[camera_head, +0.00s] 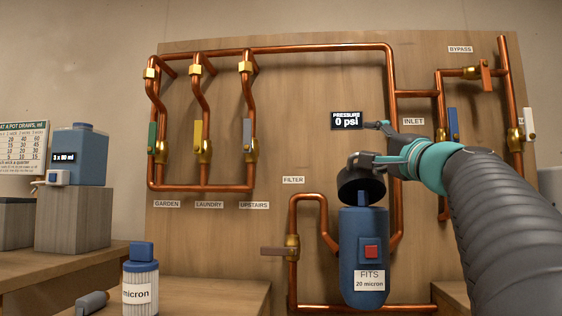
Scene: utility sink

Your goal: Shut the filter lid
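The filter housing (349,235) is a blue canister on the wooden panel, with a red square button and a label reading "FITS 20 micron". Its black round lid (350,183) stands tilted up at the top, so the housing is open. A blue tab (362,199) sticks up from the mouth, in front of the lid. My gripper (367,142) is just above the lid, reaching in from the right. Its fingers are spread apart with nothing between them. The lower finger is at the lid's upper edge; I cannot tell whether it touches.
Copper pipes (270,49) with coloured valve handles run over the panel. A pressure display (346,120) reads 0 psi behind my gripper. A brown valve handle (273,251) lies left of the housing. A white-and-blue cartridge (141,282) stands at lower left near a grey cylinder (92,303).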

